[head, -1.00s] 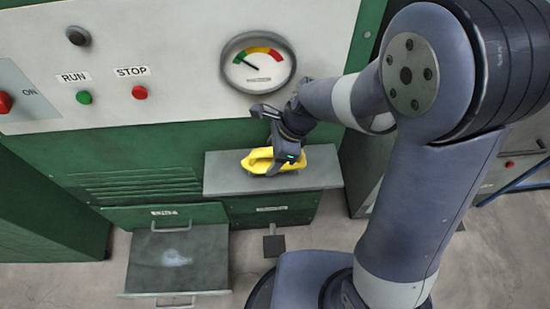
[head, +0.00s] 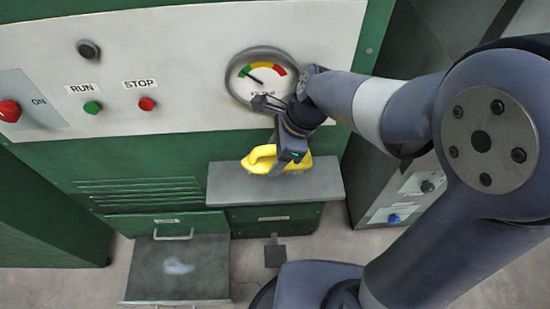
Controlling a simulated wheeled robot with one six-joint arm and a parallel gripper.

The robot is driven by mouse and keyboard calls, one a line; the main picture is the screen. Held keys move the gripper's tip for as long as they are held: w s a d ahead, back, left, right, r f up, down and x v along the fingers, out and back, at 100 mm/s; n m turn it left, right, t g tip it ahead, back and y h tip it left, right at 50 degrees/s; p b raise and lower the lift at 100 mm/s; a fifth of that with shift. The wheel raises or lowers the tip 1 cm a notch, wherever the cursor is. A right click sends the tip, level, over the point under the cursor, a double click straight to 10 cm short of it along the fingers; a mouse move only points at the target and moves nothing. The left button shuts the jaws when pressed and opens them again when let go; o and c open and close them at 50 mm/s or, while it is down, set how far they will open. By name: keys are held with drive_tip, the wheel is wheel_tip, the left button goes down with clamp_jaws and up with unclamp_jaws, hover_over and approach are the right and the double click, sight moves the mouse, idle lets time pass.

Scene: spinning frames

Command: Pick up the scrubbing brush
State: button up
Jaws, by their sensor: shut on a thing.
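The scrubbing brush (head: 262,158) has a yellow body with a handle, and a strip of grey-brown bristles shows along its lower right edge. It is at the grey shelf (head: 225,187) on the front of the green machine. My gripper (head: 284,163) is shut on the brush from above, and its fingers hide part of the yellow body. The brush appears raised a little above the shelf.
The machine panel behind holds a gauge (head: 262,77), a green RUN button (head: 93,107), a red STOP button (head: 147,104) and a red ON knob (head: 10,111). An open grey drawer (head: 180,285) juts out at lower left. Floor shows beside it.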

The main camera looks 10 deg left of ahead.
drive_tip(key=s+d, duration=0.4)
drive_tip(key=s, duration=1.4)
drive_tip(key=shift+s+d+f, duration=0.15)
drive_tip(key=shift+d, duration=0.05)
